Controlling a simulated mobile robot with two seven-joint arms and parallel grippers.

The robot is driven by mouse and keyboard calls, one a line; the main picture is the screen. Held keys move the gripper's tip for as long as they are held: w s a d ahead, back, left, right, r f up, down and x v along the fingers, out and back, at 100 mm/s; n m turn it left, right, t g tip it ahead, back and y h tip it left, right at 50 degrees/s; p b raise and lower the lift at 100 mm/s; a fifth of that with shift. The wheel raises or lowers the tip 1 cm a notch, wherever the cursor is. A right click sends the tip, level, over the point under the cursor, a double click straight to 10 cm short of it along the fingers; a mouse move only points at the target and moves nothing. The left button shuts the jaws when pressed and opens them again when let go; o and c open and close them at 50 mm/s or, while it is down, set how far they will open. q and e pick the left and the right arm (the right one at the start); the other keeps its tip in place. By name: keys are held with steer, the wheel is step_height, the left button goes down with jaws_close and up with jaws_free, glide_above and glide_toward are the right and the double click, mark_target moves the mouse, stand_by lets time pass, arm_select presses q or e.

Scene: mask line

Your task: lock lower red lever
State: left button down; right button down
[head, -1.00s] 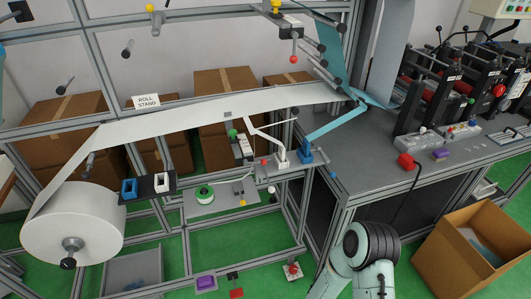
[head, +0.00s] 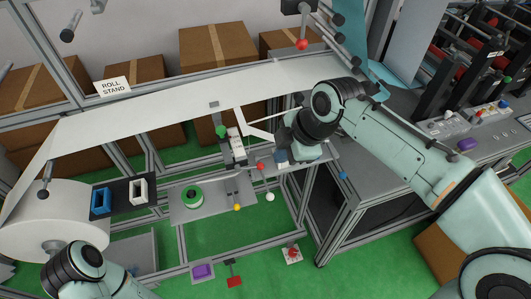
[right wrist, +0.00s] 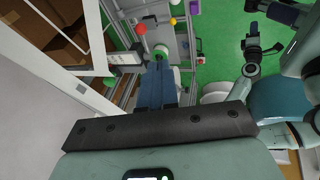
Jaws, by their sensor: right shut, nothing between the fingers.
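A red ball-ended lever (head: 260,166) is below the paper web, left of my right gripper. A red ball also shows in the right wrist view (right wrist: 141,28), beyond the fingers. My right gripper (head: 284,157) is near the white and blue posts at the bench corner, partly hidden by its own wrist. In the right wrist view its dark blue fingers (right wrist: 157,72) are together and empty, apart from the red ball. Another red ball lever (head: 303,44) hangs higher, above the web. My left arm shows at lower left, but its gripper does not.
The white paper web (head: 150,115) runs from the roll (head: 50,215) across the frame. A green knob (head: 222,132), a yellow ball (head: 237,207) and a white ball (head: 270,197) are close by. A red pedal (head: 235,282) and a purple block (head: 202,271) are low down.

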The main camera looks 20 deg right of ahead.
steer(key=shift+s+r, duration=0.1)
steer(key=shift+s, duration=0.1)
steer(key=shift+a, duration=0.1)
steer(key=w+d+x, duration=0.1)
steer(key=w+x, duration=0.1)
steer(key=x, duration=1.1)
steer(key=shift+w+r, duration=0.2)
steer(key=shift+w, duration=0.05)
steer(key=shift+d, duration=0.1)
